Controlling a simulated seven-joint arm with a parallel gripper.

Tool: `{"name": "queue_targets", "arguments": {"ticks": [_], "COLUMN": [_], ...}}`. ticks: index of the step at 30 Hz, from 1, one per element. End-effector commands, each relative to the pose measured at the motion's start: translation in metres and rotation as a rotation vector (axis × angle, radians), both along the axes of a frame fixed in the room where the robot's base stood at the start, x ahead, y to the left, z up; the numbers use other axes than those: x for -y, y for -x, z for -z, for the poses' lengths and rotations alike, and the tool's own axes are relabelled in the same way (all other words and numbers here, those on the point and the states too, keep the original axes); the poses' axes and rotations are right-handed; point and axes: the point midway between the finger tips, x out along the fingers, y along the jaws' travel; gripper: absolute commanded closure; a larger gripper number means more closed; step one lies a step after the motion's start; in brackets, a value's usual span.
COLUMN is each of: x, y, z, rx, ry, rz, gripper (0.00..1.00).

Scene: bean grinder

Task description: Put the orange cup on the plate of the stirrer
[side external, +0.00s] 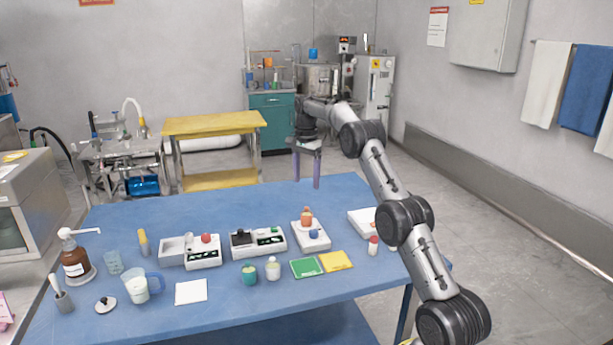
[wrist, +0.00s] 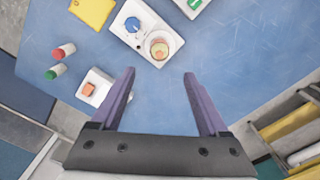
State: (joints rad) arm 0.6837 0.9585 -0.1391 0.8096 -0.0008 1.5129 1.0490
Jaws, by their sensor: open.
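My gripper (side external: 308,182) points down with its two purple fingers apart, high near the table's far edge. In the wrist view the open fingers (wrist: 160,74) have nothing between them. A round orange vessel (side external: 306,216), probably the orange cup, stands on a white device (side external: 320,243) with a blue knob. In the wrist view the vessel (wrist: 158,49) appears just beyond the fingertips on the same device (wrist: 126,37). I cannot tell for certain that this device is the stirrer. A smaller white box (wrist: 102,79) bears an orange piece (wrist: 88,89), left of the fingers.
Red-capped (wrist: 63,50) and green-capped (wrist: 55,71) bottles stand near the small box. White devices with a red knob (side external: 206,238) and a black plate (side external: 242,238) stand leftward. Green (side external: 305,268) and yellow (side external: 336,261) packets lie in front. The table's far side is clear.

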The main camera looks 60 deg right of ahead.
Motion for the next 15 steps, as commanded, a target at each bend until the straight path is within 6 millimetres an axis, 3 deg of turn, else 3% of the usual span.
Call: {"name": "queue_targets", "arguments": {"ticks": [4, 7, 11, 15], "x": [-0.006, -0.025, -0.073, -0.134], "y": [-0.001, -0.002, 0.001, 0.017], "z": [-0.013, -0.033, -0.071, -0.110], "rx": [0.005, 0.020, 0.056, 0.099], "ry": [0.004, 0.016, 0.046, 0.088], "rz": [-0.018, -0.084, -0.245, -0.452], "gripper": [0.22, 0.22, 0.22, 0.22]}}
